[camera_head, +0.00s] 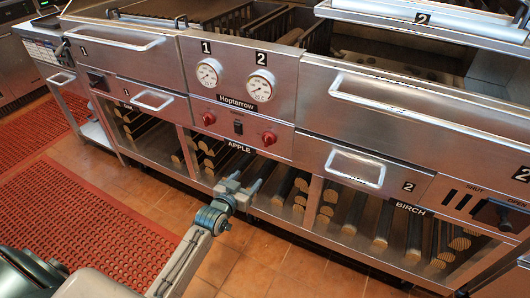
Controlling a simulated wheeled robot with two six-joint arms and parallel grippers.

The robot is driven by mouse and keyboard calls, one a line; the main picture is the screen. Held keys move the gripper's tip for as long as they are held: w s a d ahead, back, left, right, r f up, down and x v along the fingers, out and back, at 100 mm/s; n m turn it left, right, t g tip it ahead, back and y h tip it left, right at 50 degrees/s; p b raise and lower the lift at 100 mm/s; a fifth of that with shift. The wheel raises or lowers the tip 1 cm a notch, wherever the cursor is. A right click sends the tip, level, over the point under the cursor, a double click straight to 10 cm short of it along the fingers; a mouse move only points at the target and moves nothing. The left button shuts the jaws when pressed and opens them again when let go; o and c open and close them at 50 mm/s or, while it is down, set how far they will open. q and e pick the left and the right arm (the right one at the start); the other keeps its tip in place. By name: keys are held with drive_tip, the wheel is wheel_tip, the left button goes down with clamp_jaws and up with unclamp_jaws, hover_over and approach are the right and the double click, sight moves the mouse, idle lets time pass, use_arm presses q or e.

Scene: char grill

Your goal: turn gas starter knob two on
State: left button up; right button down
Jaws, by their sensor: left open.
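The grill's steel front panel (238,106) carries two red knobs. The right red knob (269,138) sits below the gauge marked 2 (261,86), and the left red knob (209,118) sits below the gauge marked 1 (208,73). The knobs' turn positions are too small to read. My left gripper (256,166) is open and empty, low in front of the wood compartments. Its fingers point up toward the panel, below the right knob and apart from it. My right gripper is not in view.
A small dark switch (238,127) lies between the knobs. Drawer handles (355,168) and (152,100) stick out on either side. A lever (500,215) is at the far right. Split logs fill the shelves below. The tiled floor in front is clear, with a red mat (80,225) at left.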

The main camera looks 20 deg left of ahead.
use_arm(q)
drive_tip(key=t+b, duration=0.1)
drive_tip(key=t, duration=0.1)
approach(266, 142)
drive_tip(key=s, duration=0.1)
drive_tip(key=shift+h, duration=0.4)
drive_tip(key=w+b, duration=0.1)
drive_tip(key=w, duration=0.9)
drive_tip(key=shift+w, duration=0.35)
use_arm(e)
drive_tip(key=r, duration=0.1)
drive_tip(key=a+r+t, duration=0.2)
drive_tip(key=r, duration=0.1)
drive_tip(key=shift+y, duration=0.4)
use_arm(q)
drive_tip(key=shift+d, duration=0.1)
drive_tip(key=c, duration=0.9)
drive_tip(key=shift+c, duration=0.2)
